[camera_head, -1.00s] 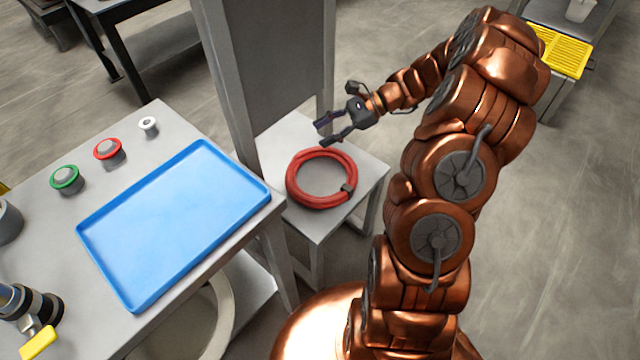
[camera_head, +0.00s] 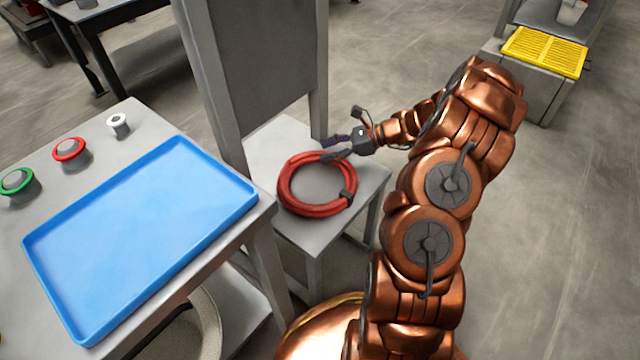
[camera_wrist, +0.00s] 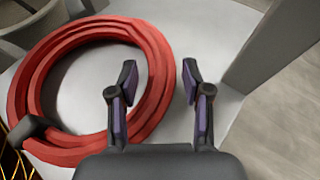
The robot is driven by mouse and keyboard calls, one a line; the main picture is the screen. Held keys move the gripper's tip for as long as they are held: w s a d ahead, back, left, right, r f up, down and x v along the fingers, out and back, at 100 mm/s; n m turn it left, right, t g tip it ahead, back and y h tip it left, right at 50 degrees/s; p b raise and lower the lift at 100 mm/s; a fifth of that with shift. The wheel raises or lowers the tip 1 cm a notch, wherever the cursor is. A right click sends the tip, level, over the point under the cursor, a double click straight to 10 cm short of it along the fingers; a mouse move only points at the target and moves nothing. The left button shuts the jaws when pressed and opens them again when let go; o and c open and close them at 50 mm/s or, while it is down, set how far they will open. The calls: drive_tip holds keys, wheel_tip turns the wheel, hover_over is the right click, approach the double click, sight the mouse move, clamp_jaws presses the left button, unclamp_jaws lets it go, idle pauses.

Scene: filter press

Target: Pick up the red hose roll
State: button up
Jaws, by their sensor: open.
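The red hose roll (camera_head: 290,196) lies flat on a small grey stand (camera_head: 316,236), with a dark clasp on its lower right side in the head view. My gripper (camera_head: 330,146) is at the roll's far right edge, its fingers pointing left. In the wrist view the red hose roll (camera_wrist: 88,32) fills the left half, and my gripper (camera_wrist: 158,74) is open. One side of the ring runs between the two fingers, closer to the left finger. Nothing is held. I cannot tell how far the fingertips are above the stand's top.
A table on the left carries a blue tray (camera_head: 140,235), a green button (camera_head: 17,181), a red button (camera_head: 69,150) and a white ring-shaped part (camera_head: 118,122). A yellow grate (camera_head: 545,52) lies at the back right.

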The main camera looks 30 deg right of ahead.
drive_tip(key=shift+b+x, duration=0.3)
drive_tip(key=shift+x, duration=1.1)
clamp_jaws()
drive_tip(key=shift+w, duration=0.1)
